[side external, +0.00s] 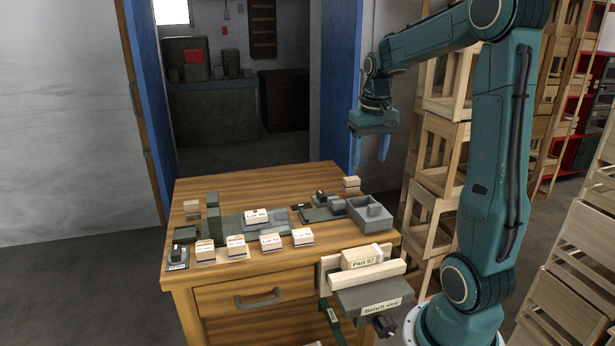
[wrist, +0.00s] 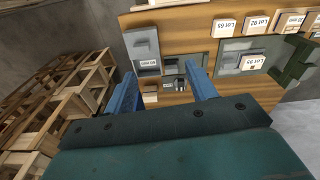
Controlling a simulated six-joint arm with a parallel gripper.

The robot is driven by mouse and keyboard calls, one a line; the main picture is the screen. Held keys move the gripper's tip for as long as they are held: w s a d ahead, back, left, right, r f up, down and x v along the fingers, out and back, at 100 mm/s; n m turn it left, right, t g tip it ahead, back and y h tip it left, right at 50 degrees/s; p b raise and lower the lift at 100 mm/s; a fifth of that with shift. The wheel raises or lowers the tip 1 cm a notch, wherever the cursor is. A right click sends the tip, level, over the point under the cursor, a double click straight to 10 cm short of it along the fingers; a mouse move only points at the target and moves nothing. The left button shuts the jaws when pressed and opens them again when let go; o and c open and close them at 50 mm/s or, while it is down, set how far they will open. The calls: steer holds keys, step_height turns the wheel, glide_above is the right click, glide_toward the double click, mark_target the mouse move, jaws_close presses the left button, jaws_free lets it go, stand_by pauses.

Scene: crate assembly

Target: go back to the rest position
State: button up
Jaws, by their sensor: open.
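My gripper (side external: 370,148) hangs from the teal arm above the back right part of the wooden table (side external: 290,178), well clear of it. In the wrist view, its two blue fingers (wrist: 165,90) are spread apart with nothing between them. Below the fingers in that view lie a grey tray (wrist: 142,48) and a small dark block, both apart from the fingers. In the side view the same grey tray (side external: 367,226) sits on the right of the table with a small block in it.
Several labelled blocks (side external: 270,242) line the table's front left. A grey plate carries a labelled block (side external: 256,216). A bench vice (side external: 370,297) with a labelled wooden part (side external: 362,256) is on the front right edge. Wooden crates (side external: 436,170) are stacked right of the table.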

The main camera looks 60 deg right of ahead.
steer(key=s+a+r+n+t, duration=0.1)
steer(key=a+r+n, duration=0.1)
steer(key=a, duration=0.6)
steer(key=a+r+n+t, duration=0.1)
steer(key=a+r+n, duration=0.1)
steer(key=a, duration=0.5)
steer(key=s+a+f+n+t, duration=0.1)
steer(key=s+a+n+t, duration=0.2)
steer(key=s+a, duration=0.4)
steer(key=a, duration=0.3)
steer(key=shift+s+a+f+n+y, duration=0.25)
steer(key=shift+a+f+n+y, duration=0.05)
steer(key=shift+a+n, duration=0.1)
steer(key=shift+o, duration=0.6)
